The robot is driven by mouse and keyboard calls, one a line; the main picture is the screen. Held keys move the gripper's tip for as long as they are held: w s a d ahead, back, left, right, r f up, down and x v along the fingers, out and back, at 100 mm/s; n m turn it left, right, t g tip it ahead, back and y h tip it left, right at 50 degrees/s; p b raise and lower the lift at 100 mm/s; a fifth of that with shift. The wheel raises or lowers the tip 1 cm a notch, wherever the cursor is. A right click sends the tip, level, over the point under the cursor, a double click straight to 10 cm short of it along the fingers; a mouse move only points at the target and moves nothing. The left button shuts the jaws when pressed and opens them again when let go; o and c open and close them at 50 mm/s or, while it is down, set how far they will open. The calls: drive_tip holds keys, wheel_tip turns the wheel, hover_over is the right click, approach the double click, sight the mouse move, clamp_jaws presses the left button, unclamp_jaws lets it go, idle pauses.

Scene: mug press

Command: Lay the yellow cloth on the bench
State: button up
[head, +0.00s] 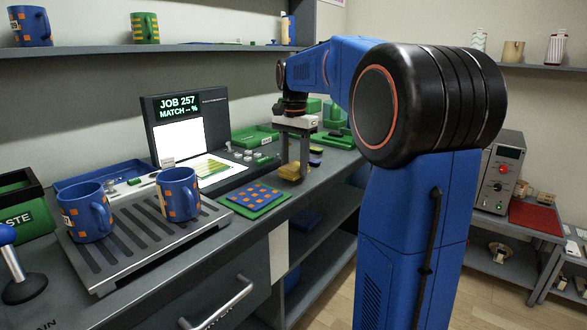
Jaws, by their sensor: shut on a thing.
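The yellow cloth (291,174) is a small, crumpled golden bundle at the lower end of my gripper (293,164), near the front edge of the grey bench (222,232). My gripper points down and is shut on the cloth. The cloth is at or just above the bench top; I cannot tell if it touches. My arm reaches in from the right and hides part of the bench behind it.
A green mat with a blue and orange checked piece (258,197) lies left of the cloth. Two blue mugs (86,211) (178,194) stand on a slatted tray (128,247). A display unit (183,128) stands behind.

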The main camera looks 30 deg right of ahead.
sight(294, 166)
drive_tip(key=shift+f, duration=0.8)
drive_tip(key=shift+f, duration=0.15)
drive_tip(key=o, duration=1)
wheel_tip(294, 166, up, 12)
drive_tip(key=s+a+f+n+t, duration=0.1)
drive_tip(key=s+a+f+n, duration=0.3)
drive_tip(key=s, duration=0.3)
drive_tip(key=s+a+f+n+t, duration=0.1)
drive_tip(key=s+a+f+n, duration=0.1)
drive_tip(key=s+a+f, duration=0.35)
drive_tip(key=s+a+f+n+t, duration=0.1)
drive_tip(key=s+a+f+n, duration=0.1)
drive_tip(key=s+f, duration=0.3)
drive_tip(key=s+a+f+n+t, duration=0.1)
drive_tip(key=s+a+f+n, duration=0.1)
drive_tip(key=s+f, duration=0.4)
drive_tip(key=s+a+f+n, duration=0.2)
drive_tip(key=s+f+n, duration=0.2)
drive_tip(key=s+f, duration=0.1)
drive_tip(key=shift+s+a+f+t, duration=0.1)
drive_tip(key=shift+s+a+t, duration=0.1)
drive_tip(key=shift+s, duration=0.15)
drive_tip(key=shift+s+a+f+t, duration=0.1)
drive_tip(key=shift+s+t, duration=0.1)
drive_tip(key=shift+s, duration=0.1)
